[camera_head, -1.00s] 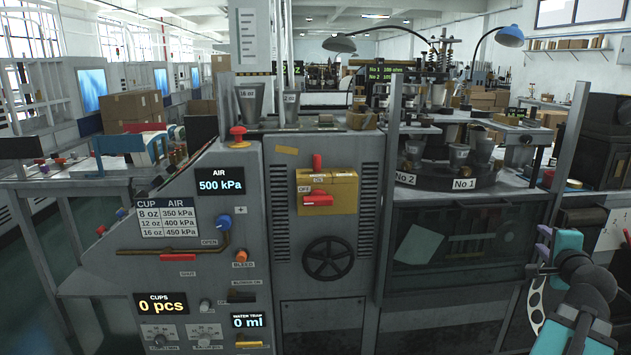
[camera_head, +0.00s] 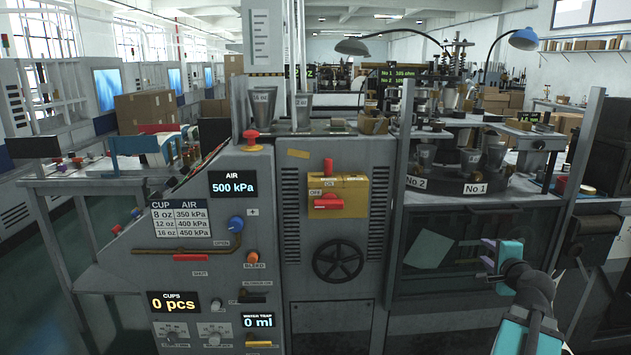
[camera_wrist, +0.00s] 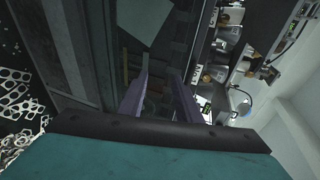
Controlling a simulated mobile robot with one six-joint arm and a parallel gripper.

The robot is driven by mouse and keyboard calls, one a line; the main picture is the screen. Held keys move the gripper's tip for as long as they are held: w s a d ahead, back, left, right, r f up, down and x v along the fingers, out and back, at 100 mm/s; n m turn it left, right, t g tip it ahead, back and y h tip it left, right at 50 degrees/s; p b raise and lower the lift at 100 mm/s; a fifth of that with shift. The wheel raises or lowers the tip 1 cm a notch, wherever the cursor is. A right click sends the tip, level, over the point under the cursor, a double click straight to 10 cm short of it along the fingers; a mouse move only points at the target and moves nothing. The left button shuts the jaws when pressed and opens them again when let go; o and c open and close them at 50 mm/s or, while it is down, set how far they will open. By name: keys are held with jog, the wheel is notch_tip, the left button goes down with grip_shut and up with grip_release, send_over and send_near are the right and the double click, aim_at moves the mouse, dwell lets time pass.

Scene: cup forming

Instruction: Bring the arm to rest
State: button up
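My gripper (camera_head: 493,262) is at the lower right of the head view, in front of the machine's dark lower guard window (camera_head: 440,255). My arm (camera_head: 530,290) is bent and comes up from the bottom edge. In the wrist view my gripper (camera_wrist: 162,75) shows two purple fingers standing apart, with nothing between them. Beyond the fingers lie the dark window and the machine's turntable area. I cannot tell how far the fingertips are from the machine.
The grey control panel shows an air display (camera_head: 233,183) at 500 kPa and a cup counter (camera_head: 173,302) at 0 pcs. A yellow switch box (camera_head: 350,196) and black handwheel (camera_head: 338,260) are at the middle. Cups stand on the turntable (camera_head: 455,185). Floor is free at left.

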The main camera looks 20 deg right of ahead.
jog(key=w+a+f+n+g+y+p, duration=0.1)
jog(key=w+a+f+n+y, duration=0.15)
jog(key=w+a+f, duration=0.6)
jog(key=w+a+f+n+g+y+p, duration=0.1)
jog(key=w+a+f+y, duration=0.35)
jog(key=a+f, duration=0.7)
jog(key=s+a+f+n+g+y+p, duration=0.1)
jog(key=a+f+n+g, duration=0.15)
jog(key=a+f, duration=0.75)
jog(key=s+a+f+n+g+y+p, duration=0.1)
jog(key=a+f+n+g+y, duration=0.15)
jog(key=a+f, duration=0.75)
jog(key=s+a+f+n+g+p, duration=0.1)
jog(key=s+a+f+n+g, duration=0.3)
jog(key=s+a, duration=0.55)
jog(key=s+a+f+n+g+p, duration=0.1)
jog(key=s+a+f+n+g, duration=0.15)
jog(key=s+a+f, duration=0.7)
jog(key=s+d+n+g+h, duration=0.2)
jog(key=s+n+g, duration=0.3)
jog(key=s, duration=0.9)
jog(key=n+h, duration=0.1)
jog(key=n, duration=0.2)
jog(key=shift+s+d+p, duration=0.2)
jog(key=shift+s+p, duration=0.15)
jog(key=shift+s, duration=0.05)
